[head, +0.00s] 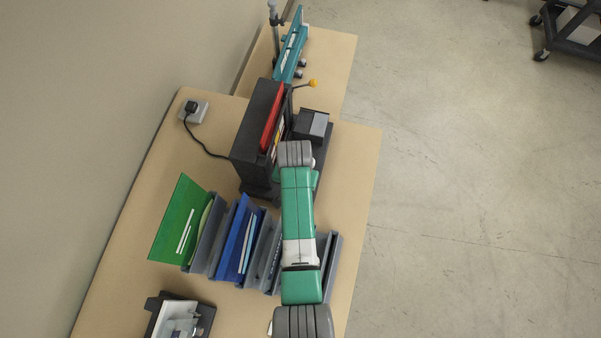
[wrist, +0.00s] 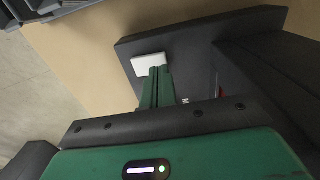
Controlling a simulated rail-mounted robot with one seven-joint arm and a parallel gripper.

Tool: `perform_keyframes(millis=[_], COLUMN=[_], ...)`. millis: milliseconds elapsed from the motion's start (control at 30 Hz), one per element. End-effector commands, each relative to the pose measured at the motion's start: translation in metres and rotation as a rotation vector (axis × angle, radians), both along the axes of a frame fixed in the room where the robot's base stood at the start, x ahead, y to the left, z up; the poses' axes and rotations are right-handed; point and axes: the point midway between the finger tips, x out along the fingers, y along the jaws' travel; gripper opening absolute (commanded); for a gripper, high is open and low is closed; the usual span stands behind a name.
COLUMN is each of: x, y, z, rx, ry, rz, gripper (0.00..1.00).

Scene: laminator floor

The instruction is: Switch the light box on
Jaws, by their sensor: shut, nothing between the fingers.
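My gripper (wrist: 158,74) is shut and empty. In the wrist view its green fingers reach to a small white rectangular pad (wrist: 150,61) on a dark panel (wrist: 190,38). The fingertips overlap the pad's lower edge; I cannot tell if they touch it. A white mark shows on the panel beside the fingers. In the head view my arm ends over a tall dark box (head: 250,140) holding a red sheet (head: 271,118), and hides my fingers and the pad. No part is labelled as the light box, and no lit surface is clear.
A grey-topped dark block (head: 313,124) stands right of the tall box. Grey racks with a green folder (head: 180,220) and blue folder (head: 236,240) stand nearer. A black device (head: 205,318) is at the bottom; a teal tool (head: 290,50) is behind.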

Motion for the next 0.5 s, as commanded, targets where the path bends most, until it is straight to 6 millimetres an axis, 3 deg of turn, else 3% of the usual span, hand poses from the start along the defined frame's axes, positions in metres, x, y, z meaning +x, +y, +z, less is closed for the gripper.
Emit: perform_keyframes(millis=[500], x=[0.0001], y=[0.0001], z=[-0.0085], rx=[0.0], ry=[0.0], rz=[0.0], gripper=[0.0])
